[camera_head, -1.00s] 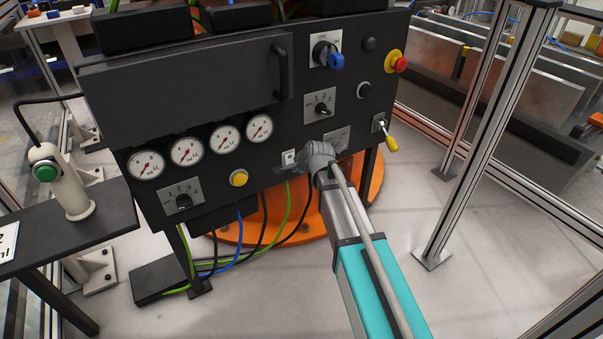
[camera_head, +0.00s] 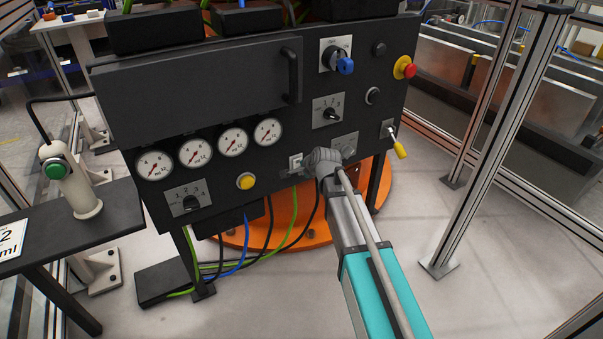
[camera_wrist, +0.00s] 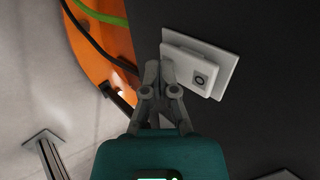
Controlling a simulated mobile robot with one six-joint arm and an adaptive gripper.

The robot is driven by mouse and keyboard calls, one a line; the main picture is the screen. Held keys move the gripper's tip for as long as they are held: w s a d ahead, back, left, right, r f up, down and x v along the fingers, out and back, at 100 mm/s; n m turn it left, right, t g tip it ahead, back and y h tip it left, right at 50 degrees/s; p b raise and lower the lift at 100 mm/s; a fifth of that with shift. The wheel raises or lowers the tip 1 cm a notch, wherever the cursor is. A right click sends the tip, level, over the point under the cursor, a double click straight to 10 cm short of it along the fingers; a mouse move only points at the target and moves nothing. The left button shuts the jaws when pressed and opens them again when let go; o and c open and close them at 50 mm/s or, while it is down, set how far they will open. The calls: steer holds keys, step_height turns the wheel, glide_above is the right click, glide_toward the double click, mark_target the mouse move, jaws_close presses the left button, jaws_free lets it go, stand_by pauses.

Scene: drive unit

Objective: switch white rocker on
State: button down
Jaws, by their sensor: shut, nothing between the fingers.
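The white rocker (camera_wrist: 192,70) sits on a light plate on the dark panel in the wrist view, with a small ring mark near one end. The rocker also shows as a small white piece (camera_head: 296,161) low on the panel in the head view, just left of my wrist. My gripper (camera_wrist: 160,72) is shut and empty. Its fingertips are right beside the rocker's left end in the wrist view; I cannot tell whether they touch it. In the head view my wrist largely hides the fingers.
The dark panel (camera_head: 215,85) carries gauges, a yellow button (camera_head: 246,181), a dial (camera_head: 331,114), a blue-handled switch (camera_head: 344,65), a red stop button (camera_head: 408,69) and a yellow-tipped lever (camera_head: 399,148). Cables hang below. A metal post (camera_head: 495,150) stands to the right.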

steer(key=shift+a, duration=0.2)
steer(key=shift+r, duration=0.1)
steer(key=shift+d+r+p, duration=0.1)
steer(key=shift+r+p, duration=0.6)
steer(key=shift+p, duration=0.2)
steer(key=s+f+p+v, duration=0.1)
steer(key=p+v, duration=0.7)
steer(key=v, duration=0.5)
steer(key=shift+d, duration=0.35)
